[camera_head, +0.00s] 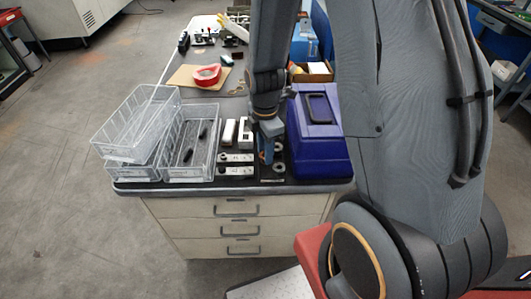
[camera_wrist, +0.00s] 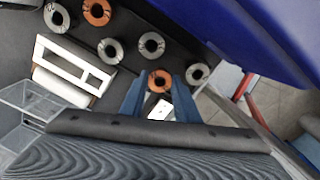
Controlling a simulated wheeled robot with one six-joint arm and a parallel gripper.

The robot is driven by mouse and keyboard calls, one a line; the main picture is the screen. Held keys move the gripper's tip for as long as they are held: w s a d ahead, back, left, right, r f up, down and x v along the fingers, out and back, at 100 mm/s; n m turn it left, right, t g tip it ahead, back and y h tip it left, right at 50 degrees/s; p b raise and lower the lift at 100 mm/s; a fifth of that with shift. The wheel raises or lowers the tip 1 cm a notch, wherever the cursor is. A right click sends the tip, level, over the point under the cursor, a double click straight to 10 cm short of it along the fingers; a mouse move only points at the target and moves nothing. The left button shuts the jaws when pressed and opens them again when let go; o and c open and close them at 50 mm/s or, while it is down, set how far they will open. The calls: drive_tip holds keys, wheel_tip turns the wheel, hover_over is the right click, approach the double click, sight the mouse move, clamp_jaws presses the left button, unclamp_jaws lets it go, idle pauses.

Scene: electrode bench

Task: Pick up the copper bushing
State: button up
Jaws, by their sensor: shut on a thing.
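A copper bushing (camera_wrist: 159,81), a short ring with a dark hole, sits between the tips of my gripper's two blue fingers in the wrist view. My gripper (camera_wrist: 160,88) is shut on it. In the head view my gripper (camera_head: 266,156) points down at the bench beside the blue case, and the arm and fingers hide the held bushing. A second copper bushing (camera_wrist: 97,12) stands at the top of the wrist view. Whether the held bushing touches the surface is unclear.
Several grey bushings, one (camera_wrist: 151,44) just beyond the held one, stand close by. A white slotted block (camera_wrist: 72,64) lies left. The blue case (camera_head: 318,140) is close on the right. Clear baskets (camera_head: 188,148) stand left; the bench's front edge (camera_head: 230,189) is near.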

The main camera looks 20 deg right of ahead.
wheel_tip(320, 180, up, 9)
drive_tip(key=b, duration=0.1)
drive_tip(key=shift+r, duration=0.2)
idle(0.5)
